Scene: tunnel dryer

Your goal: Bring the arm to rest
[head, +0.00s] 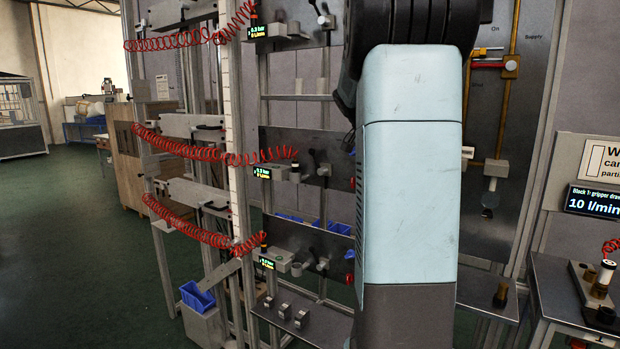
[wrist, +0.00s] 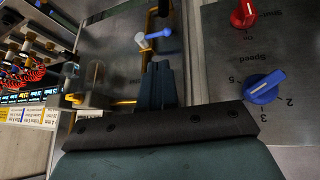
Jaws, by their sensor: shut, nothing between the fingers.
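My gripper (wrist: 158,72) shows in the wrist view, its two dark fingers close together with nothing between them. It points up the picture, beside a grey panel (wrist: 215,60), and appears clear of the knobs. My gripper is not visible in the head view. There my pale blue arm link (head: 410,200) stands upright and large, right of the middle, and hides part of the rack behind it.
The panel carries a red knob (wrist: 243,14) and a blue speed knob (wrist: 264,87). A blue-handled valve (wrist: 155,38) lies beyond my fingertips. Red coiled hoses (head: 190,148) hang on the rack at left. A bench (head: 550,285) stands at right. Green floor (head: 60,240) is open at left.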

